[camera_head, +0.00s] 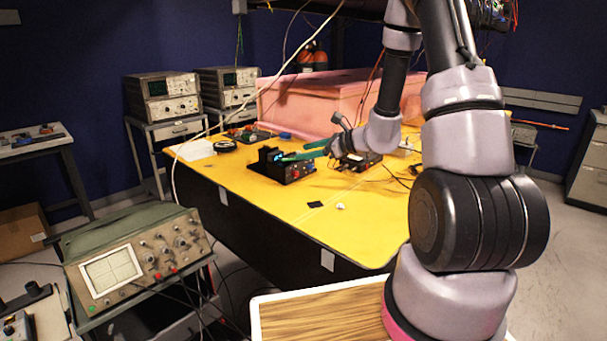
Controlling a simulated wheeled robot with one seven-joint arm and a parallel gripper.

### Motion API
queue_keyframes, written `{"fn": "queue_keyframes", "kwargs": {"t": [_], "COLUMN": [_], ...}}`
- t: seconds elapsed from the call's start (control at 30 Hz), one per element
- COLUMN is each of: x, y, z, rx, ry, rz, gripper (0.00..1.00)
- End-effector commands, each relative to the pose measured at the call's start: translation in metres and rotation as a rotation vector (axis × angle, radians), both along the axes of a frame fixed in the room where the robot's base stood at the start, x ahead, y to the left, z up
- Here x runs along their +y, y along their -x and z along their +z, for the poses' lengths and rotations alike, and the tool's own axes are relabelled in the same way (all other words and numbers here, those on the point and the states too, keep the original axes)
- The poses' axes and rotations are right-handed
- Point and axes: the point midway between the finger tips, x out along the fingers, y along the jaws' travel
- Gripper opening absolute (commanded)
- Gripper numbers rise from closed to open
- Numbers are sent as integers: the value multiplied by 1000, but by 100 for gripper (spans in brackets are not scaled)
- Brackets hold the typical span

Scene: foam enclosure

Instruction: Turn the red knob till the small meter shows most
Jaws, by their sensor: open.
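A small black box (268,168) stands on the yellow table top (235,184). A little meter (278,157) with a blue-lit face shows on it; its reading is too small to make out. A red knob (296,173) sits on the box's front, small in this view. My gripper (298,152) has green fingers and reaches in from the right. It is open, with its fingertips over or just behind the box. I cannot tell whether they touch anything. Nothing is seen held between them.
Behind the box stands a pink foam enclosure (318,96). Another dark device (359,161) with cables lies to the right, near my wrist. A small black square (315,204) and a white bit (340,207) lie in front. An oscilloscope (135,262) stands at the lower left.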

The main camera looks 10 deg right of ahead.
Motion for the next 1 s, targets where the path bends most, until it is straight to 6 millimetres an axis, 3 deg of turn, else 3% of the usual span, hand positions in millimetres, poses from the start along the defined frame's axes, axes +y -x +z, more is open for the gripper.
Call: {"fn": "queue_keyframes", "kwargs": {"t": [0.03,0.2,0.37,1.0], "x": [-12,-40,-49,1], "y": [-8,-24,-29,-104], "z": [-24,-73,-90,-126], "rx": [37,103,123,122], "ry": [-30,-83,-96,-96], "rz": [-72,-246,-307,-306], "gripper": [60,60,60,60]}}
